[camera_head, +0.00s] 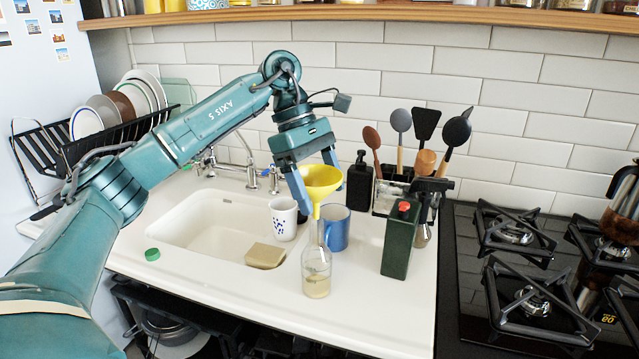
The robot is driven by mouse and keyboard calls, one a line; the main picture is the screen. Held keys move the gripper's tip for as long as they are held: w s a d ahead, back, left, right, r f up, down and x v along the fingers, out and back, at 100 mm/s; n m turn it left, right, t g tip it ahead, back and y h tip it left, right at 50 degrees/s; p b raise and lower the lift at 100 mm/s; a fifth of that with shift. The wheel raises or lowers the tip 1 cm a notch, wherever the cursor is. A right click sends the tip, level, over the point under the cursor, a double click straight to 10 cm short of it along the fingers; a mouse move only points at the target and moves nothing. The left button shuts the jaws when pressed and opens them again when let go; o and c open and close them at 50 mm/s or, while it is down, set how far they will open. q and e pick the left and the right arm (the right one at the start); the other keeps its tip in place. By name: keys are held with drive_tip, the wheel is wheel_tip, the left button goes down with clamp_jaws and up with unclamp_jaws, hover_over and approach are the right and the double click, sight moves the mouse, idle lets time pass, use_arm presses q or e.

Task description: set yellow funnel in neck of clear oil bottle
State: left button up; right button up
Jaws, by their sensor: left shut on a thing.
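The yellow funnel (321,180) is upright, cone up, between the fingers of my left gripper (327,174). The left gripper is shut on it. The clear oil bottle (317,270) stands upright on the white counter below, with some pale yellowish liquid at its bottom. The funnel's spout points down at the bottle's neck, and its tip is at about the height of the neck's top. I cannot tell whether the tip is inside the neck or just above or in front of it. My right gripper is not in view.
A blue mug (335,229) stands close behind the bottle, and a white spotted cup (283,219) behind left. A dark green tin (399,240) with a red cap is to the right. The sink (213,226) lies left, a green cap (152,254) in front, the gas hob (520,270) far right.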

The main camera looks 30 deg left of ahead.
sight(319, 201)
use_arm(q)
drive_tip(key=shift+f+b, duration=0.95)
drive_tip(key=shift+f, duration=0.8)
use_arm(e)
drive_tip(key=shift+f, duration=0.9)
use_arm(q)
drive_tip(key=o, duration=0.9)
drive_tip(key=shift+o, duration=0.2)
drive_tip(key=shift+r, duration=0.2)
drive_tip(key=p+v, duration=0.2)
drive_tip(key=v, duration=0.9)
drive_tip(key=shift+a+r+p, duration=0.1)
drive_tip(key=shift+r+p, duration=0.15)
drive_tip(key=shift+p, duration=0.15)
drive_tip(key=shift+a+r, duration=0.15)
drive_tip(key=shift+r, duration=0.2)
drive_tip(key=shift+a+r+p, duration=0.2)
drive_tip(key=shift+p, duration=0.15)
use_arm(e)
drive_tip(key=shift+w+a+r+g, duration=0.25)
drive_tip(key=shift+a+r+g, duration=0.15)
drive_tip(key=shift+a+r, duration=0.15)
